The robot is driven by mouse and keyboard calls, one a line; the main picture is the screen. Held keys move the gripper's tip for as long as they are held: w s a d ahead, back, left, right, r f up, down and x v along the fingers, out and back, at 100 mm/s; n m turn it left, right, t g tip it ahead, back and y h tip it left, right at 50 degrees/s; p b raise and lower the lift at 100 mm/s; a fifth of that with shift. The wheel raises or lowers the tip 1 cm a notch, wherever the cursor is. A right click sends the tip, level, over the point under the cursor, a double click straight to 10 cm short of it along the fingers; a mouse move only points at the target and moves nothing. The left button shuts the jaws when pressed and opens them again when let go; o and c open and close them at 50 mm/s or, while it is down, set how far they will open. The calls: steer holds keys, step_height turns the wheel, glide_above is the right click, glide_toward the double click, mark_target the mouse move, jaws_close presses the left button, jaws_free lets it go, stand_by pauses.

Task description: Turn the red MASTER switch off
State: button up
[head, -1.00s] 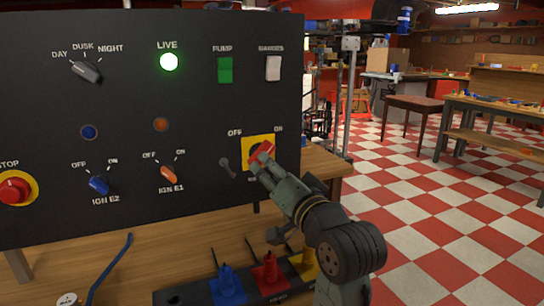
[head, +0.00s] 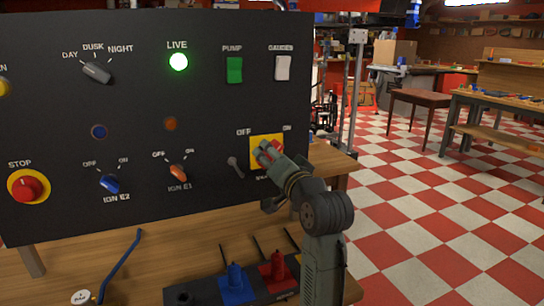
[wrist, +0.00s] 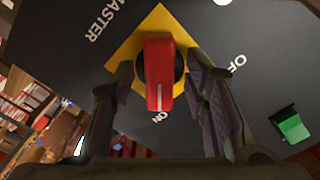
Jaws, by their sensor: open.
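The red MASTER switch handle (wrist: 160,75) sits on a yellow plate (wrist: 125,65) in the wrist view. Its white line points at the ON label, with the OFF label to the right. My gripper (wrist: 161,66) is open, with one finger on each side of the handle. Gaps show beside the handle, so the fingers look apart from it. In the head view the yellow plate (head: 257,140) is at the panel's lower right. My gripper (head: 265,153) is in front of it there and hides most of the red handle.
The black panel (head: 130,130) also carries a lit green LIVE lamp (head: 178,62), the IGN E1 switch (head: 179,172), a small toggle (head: 235,166) close left of my gripper, and a STOP button (head: 27,188). Coloured plugs (head: 236,283) stand below on the wooden bench.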

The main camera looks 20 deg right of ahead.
steer(key=shift+c, duration=0.4)
jaws_close()
